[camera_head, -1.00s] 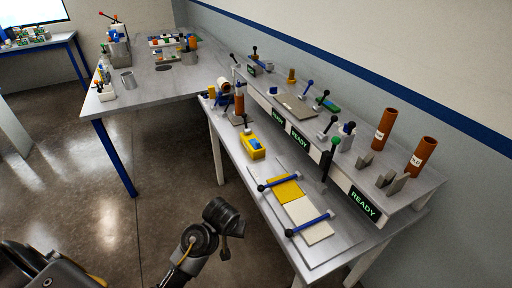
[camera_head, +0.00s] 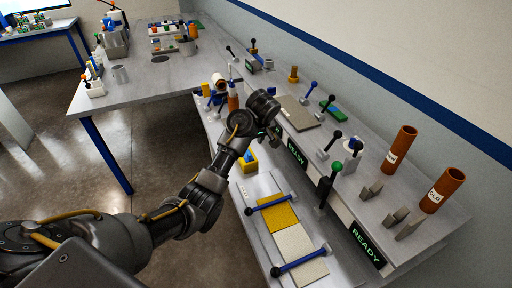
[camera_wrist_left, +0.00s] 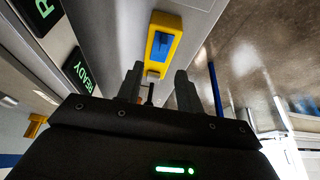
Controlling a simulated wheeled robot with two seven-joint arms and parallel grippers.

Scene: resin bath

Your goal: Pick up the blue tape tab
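The blue tape tab (camera_wrist_left: 162,50) shows in the left wrist view as a blue piece in the top of a yellow block (camera_wrist_left: 153,72). In the head view the yellow block (camera_head: 250,168) stands on the lower bench, partly covered by my left arm, with a bit of blue on it. My left gripper (camera_wrist_left: 158,78) is open, its two dark fingers apart, with the block in view beyond them and not touched. In the head view the left wrist (camera_head: 262,108) is above the bench near the block. My right gripper is not in view.
A raised shelf with READY signs (camera_head: 297,152) runs along the bench's wall side and holds levers and two copper tubes (camera_head: 400,148). Blue bars (camera_head: 300,262) cross yellow and white panels (camera_head: 280,216) on the near bench.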

